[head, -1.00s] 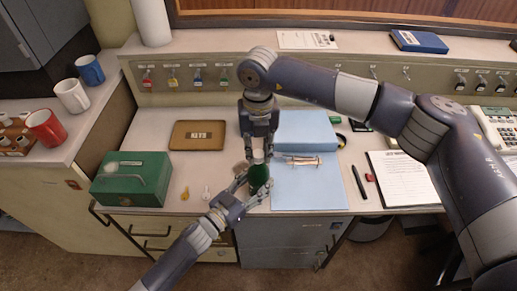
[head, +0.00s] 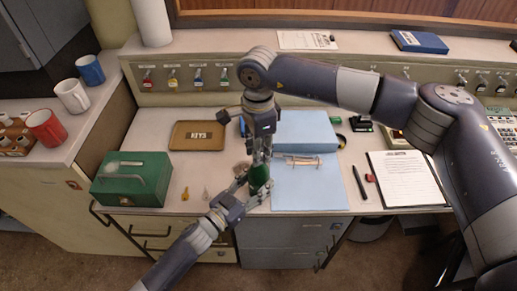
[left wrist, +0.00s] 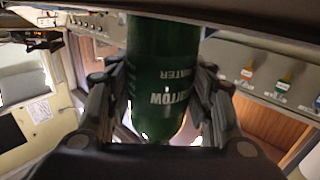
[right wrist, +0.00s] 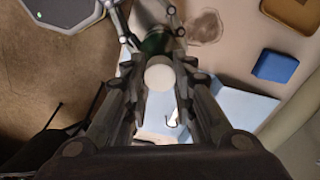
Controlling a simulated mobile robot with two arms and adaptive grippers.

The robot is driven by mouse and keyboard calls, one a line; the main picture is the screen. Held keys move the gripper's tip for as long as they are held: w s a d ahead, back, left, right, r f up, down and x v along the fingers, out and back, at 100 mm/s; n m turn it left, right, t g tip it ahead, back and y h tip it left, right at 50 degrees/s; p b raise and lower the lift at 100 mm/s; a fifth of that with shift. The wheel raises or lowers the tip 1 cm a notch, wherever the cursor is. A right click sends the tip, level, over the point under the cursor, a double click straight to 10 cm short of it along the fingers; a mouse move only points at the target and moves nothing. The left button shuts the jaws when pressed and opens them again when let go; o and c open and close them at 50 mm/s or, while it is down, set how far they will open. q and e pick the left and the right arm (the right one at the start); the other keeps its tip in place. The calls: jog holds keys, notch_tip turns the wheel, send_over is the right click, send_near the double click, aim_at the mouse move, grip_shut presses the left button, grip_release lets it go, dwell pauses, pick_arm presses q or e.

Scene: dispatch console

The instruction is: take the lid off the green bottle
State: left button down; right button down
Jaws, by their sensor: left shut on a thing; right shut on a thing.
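The green bottle (head: 259,177) stands near the front edge of the counter. My left gripper (head: 252,188) is shut on its body from the front left. The bottle (left wrist: 165,75) also fills the middle of the left wrist view, upside down there, between the fingers. My right gripper (head: 263,153) points down over the bottle's top and is shut on the lid. In the right wrist view, the pale round lid (right wrist: 160,75) sits between the fingers, with the bottle (right wrist: 153,42) just past it. I cannot tell whether lid and neck still touch.
A green cash box (head: 131,180), keys (head: 206,193) and a brown key tray (head: 198,135) lie left of the bottle. A blue folder (head: 308,188) is beside it on the right, then a pen (head: 359,182) and a clipboard (head: 404,178). Mugs (head: 73,96) stand far left.

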jog(key=n, duration=1.3)
jog(key=shift+n, duration=0.3)
jog(key=shift+r, duration=0.15)
jog(key=shift+r, duration=1)
jog(key=shift+r, duration=2)
pick_arm(q)
jog(key=c, duration=0.7)
grip_release()
